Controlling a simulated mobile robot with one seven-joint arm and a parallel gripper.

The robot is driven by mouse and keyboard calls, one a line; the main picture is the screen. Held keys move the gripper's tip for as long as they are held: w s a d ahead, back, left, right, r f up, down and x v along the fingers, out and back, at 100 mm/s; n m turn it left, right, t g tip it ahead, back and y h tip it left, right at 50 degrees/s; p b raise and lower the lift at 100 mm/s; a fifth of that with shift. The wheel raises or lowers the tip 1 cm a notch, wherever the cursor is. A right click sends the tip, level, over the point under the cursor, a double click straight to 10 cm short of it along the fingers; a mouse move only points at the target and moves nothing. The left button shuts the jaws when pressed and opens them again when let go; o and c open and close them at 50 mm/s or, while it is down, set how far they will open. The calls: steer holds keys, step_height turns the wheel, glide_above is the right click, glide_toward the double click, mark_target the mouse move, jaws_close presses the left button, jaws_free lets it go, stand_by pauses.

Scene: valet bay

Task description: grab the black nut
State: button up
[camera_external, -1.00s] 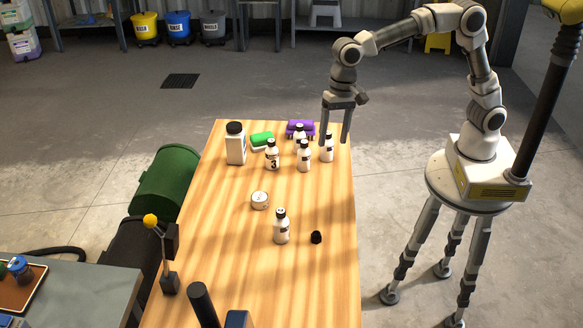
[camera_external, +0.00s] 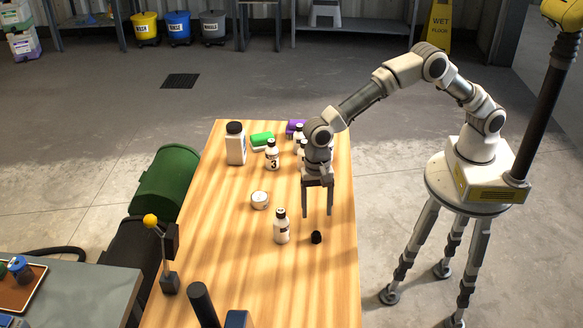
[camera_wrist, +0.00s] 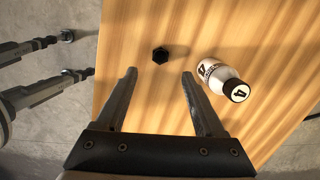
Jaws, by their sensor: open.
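The black nut (camera_external: 316,237) lies on the wooden table (camera_external: 225,275), near its right edge. It also shows in the wrist view (camera_wrist: 160,55), a little beyond my fingertips and between their lines. My gripper (camera_external: 318,214) is open and empty above the table, with its fingers pointing down. In the wrist view my two fingers (camera_wrist: 159,73) stand wide apart. A white bottle with a black cap and a 4 (camera_external: 281,228) stands just left of the nut; in the wrist view this bottle (camera_wrist: 222,78) is close beside my right finger.
A small round white container (camera_external: 260,200) stands left of my gripper. Behind are numbered bottles (camera_external: 272,155), a large white bottle (camera_external: 236,145), a green sponge (camera_external: 262,140) and a purple item (camera_external: 295,128). The table right of the nut is bare.

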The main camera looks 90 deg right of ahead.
mark_target(316, 236)
steer(key=f, duration=0.2)
steer(key=a+f+b, duration=0.1)
steer(key=f, duration=0.5)
steer(key=shift+s+a+b, duration=0.1)
steer(key=shift+a+b, duration=0.1)
steer(key=shift+b, duration=0.15)
jaws_close()
